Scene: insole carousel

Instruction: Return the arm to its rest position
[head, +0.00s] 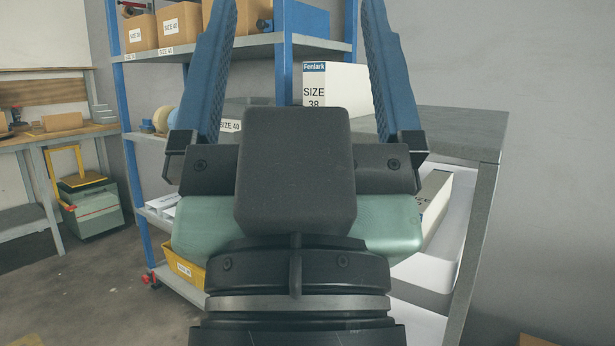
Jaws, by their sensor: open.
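My gripper (293,90) fills the middle of the head view, seen from behind, with its fingers pointing up and away. Its two blue ridged fingers stand wide apart. No object shows held between them; a white box marked "Fenlark SIZE 38" (345,84) shows behind, in the gap. My black wrist and palm hide the area straight ahead and below.
A blue-post shelf rack (284,70) with cardboard boxes (180,24) stands behind the gripper. A grey-topped table or stand (455,122) is close on the right. A yellow bin (184,267) sits low left. A workbench (50,134) stands far left.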

